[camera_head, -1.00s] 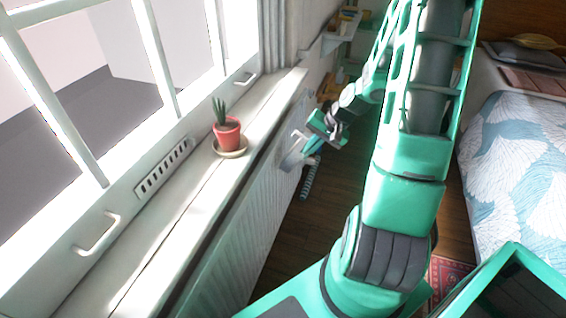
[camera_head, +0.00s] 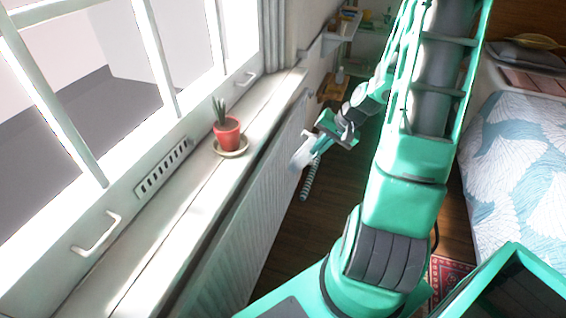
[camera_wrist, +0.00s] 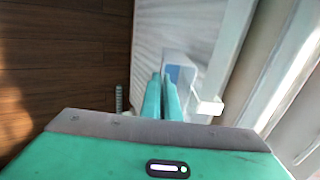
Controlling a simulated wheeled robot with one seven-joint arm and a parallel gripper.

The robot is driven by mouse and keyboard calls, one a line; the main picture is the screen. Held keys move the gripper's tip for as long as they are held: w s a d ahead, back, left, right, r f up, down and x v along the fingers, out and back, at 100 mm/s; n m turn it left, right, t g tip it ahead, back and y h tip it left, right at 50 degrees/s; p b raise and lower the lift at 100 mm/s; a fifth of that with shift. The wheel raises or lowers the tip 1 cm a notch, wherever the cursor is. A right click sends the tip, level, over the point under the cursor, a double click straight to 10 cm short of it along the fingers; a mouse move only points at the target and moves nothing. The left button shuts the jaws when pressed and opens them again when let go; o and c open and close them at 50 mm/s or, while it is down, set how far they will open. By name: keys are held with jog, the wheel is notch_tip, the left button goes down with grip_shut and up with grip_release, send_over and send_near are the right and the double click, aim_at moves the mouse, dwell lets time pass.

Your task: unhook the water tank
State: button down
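The water tank is a small pale box with a blue panel, in the wrist view (camera_wrist: 180,78) just beyond my fingertips. A white hook-like bracket (camera_wrist: 209,106) sticks out at its right side. In the head view the tank (camera_head: 302,153) is a whitish shape under my gripper (camera_head: 322,138), close to the radiator's far end. My gripper's two teal fingers (camera_wrist: 162,80) are close together and appear shut on the tank's edge. The fingers hide part of the tank, so the exact contact is not clear.
The white ribbed radiator (camera_head: 255,205) runs below the windowsill. A potted plant (camera_head: 228,133) stands on the sill. A dark ribbed pipe (camera_head: 311,178) stands near the radiator's end. The bed (camera_head: 525,170) is at right; wooden floor (camera_head: 290,228) lies between.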

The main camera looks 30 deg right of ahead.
jog(key=s+d+r, duration=0.2)
jog(key=s, duration=0.1)
jog(key=shift+s+d+r, duration=0.1)
jog(key=shift+s+d, duration=0.15)
jog(key=shift+d, duration=0.15)
jog(key=shift+a, duration=0.15)
dwell(0.3)
